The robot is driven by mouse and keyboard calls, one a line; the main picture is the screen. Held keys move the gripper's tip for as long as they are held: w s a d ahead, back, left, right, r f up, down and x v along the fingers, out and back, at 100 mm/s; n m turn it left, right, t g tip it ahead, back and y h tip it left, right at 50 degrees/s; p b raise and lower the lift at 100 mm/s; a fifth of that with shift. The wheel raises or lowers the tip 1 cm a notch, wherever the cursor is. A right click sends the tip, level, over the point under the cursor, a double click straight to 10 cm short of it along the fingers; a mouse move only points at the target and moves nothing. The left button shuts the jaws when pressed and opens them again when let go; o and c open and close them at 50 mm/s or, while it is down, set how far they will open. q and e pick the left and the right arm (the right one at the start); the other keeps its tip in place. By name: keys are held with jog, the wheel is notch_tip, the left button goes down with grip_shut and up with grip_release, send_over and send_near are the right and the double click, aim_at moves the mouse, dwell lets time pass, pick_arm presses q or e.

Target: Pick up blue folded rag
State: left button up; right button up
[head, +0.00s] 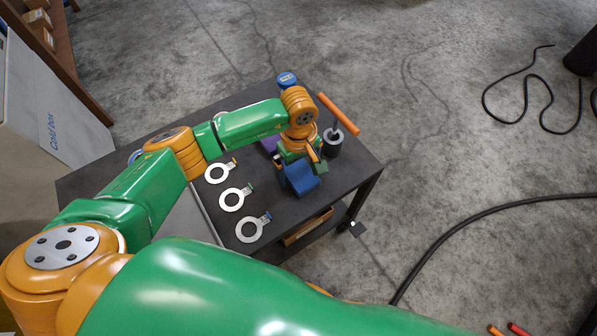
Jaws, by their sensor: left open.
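The blue folded rag (303,180) lies on the dark tabletop (335,180) near its right end. My left gripper (298,163) is over the rag, pointing down, with its fingers apart near the rag's far side. The fingers partly cover the rag. I cannot tell whether they touch it. My right gripper is not in view.
A dark cylinder with an orange-handled tool (338,113) stands just right of the gripper. A blue-topped can (287,77) is at the far edge. Several white ring-shaped pieces (232,199) lie to the left. A cold box (50,120) stands at far left.

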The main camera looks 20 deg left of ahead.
aim_at(299, 171)
pick_arm(q)
jog(key=c, duration=1.2)
jog(key=shift+d+r, duration=0.1)
jog(key=shift+r, duration=0.25)
notch_tip(299, 171, up, 3)
jog(key=shift+w+p, duration=0.1)
jog(key=shift+p, duration=0.25)
jog(key=s+r, duration=0.1)
jog(key=s+d+r, duration=0.1)
jog(key=r, duration=0.1)
jog(key=s+d+r+p, duration=0.1)
jog(key=shift+d+r, duration=0.15)
jog(key=shift+r, duration=0.1)
jog(key=s+d+r, duration=0.1)
jog(key=s+d, duration=0.1)
jog(key=s+d+r, duration=0.2)
jog(key=s, duration=0.1)
jog(key=s+d+r, duration=0.2)
jog(key=s, duration=0.1)
jog(key=shift+s, duration=0.2)
